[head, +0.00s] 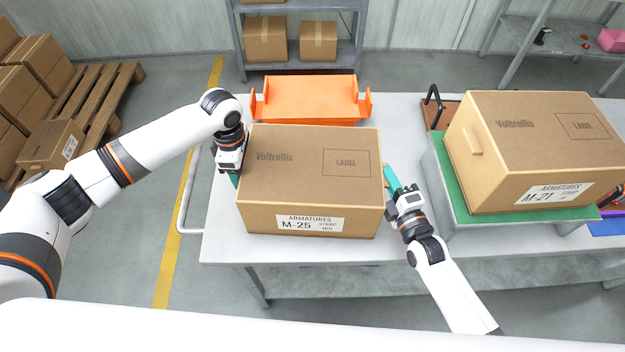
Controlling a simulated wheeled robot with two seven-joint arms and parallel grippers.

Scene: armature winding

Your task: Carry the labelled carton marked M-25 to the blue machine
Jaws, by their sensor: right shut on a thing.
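The M-25 carton (310,180) is a closed brown box with a white label on its front, upright over the grey table at the centre. I cannot tell whether its base touches the top. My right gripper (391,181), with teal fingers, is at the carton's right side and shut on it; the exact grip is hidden. My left gripper (234,178) is at the carton's left side, its fingers mostly hidden, so its opening does not show. No blue machine can be made out in this view.
A similar M-21 carton (535,150) stands on a green-topped stand (470,211) to the right. An orange bin (305,98) sits behind M-25. The grey table's (222,240) front-left corner is bare. Shelving (287,8) stands behind; a pallet (96,95) with cartons is at left.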

